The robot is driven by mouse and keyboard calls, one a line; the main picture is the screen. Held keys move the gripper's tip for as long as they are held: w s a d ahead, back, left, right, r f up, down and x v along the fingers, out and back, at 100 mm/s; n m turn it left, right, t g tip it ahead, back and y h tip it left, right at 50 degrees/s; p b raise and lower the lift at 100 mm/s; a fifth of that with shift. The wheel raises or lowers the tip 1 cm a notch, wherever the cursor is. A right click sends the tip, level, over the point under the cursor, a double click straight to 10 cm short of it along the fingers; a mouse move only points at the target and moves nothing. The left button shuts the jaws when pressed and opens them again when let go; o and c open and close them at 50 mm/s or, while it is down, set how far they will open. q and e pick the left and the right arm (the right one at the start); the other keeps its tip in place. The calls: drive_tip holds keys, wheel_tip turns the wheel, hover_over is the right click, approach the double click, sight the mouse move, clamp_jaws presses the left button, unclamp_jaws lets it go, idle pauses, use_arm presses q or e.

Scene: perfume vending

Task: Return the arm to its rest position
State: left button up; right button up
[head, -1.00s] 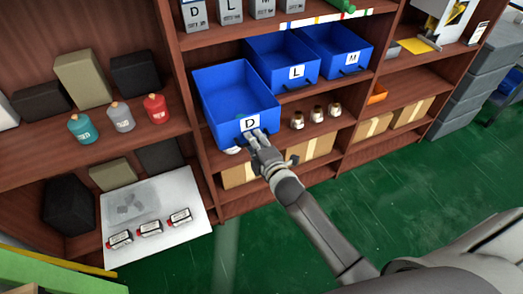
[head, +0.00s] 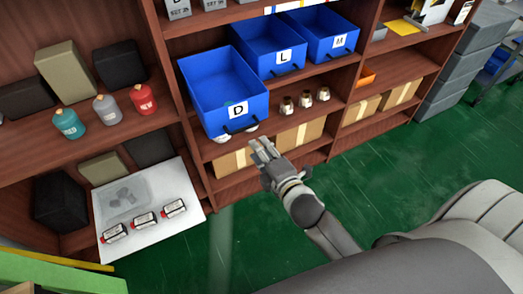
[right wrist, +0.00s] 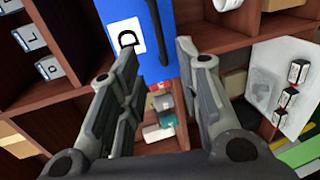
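My right gripper (head: 262,150) is in front of the shelf unit, just below and apart from the blue bin marked D (head: 222,88). In the right wrist view the two fingers of this gripper (right wrist: 160,75) stand apart with nothing between them. Beyond them the blue bin D (right wrist: 158,45) shows. The bin juts out from the shelf, and its black handle hangs at its front. My left gripper is in neither view.
Blue bins L (head: 272,45) and M (head: 325,35) stand right of bin D. Several small bottles (head: 305,101) sit on the shelf below. A white board (head: 150,190) holds three red-capped bottles at lower left. The green floor (head: 400,165) is open.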

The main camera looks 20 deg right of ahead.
drive_tip(key=shift+f, duration=0.1)
drive_tip(key=s+f+m+g, duration=0.3)
drive_tip(key=s+f, duration=0.1)
drive_tip(key=f, duration=0.7)
drive_tip(key=s+d+f+m+g, duration=0.15)
drive_tip(key=s+f, duration=0.25)
drive_tip(key=f, duration=0.6)
drive_tip(key=s+a+f+m+g, duration=0.1)
drive_tip(key=s+f+m+g, duration=0.3)
drive_tip(key=f, duration=0.7)
drive_tip(key=s+f+m+g, duration=0.2)
drive_tip(key=s+f, duration=0.3)
drive_tip(key=s, duration=0.4)
drive_tip(key=s+d+f+m+g, duration=0.1)
drive_tip(key=s+f, duration=0.4)
drive_tip(key=s, duration=0.5)
drive_tip(key=s+d+f+m+g, duration=0.1)
drive_tip(key=s+f+m+g, duration=0.2)
drive_tip(key=s+f, duration=0.3)
drive_tip(key=s+m, duration=0.1)
drive_tip(key=s, duration=0.2)
drive_tip(key=shift+s+d+h, duration=0.15)
drive_tip(key=shift+s+h, duration=0.1)
drive_tip(key=shift+h, duration=0.05)
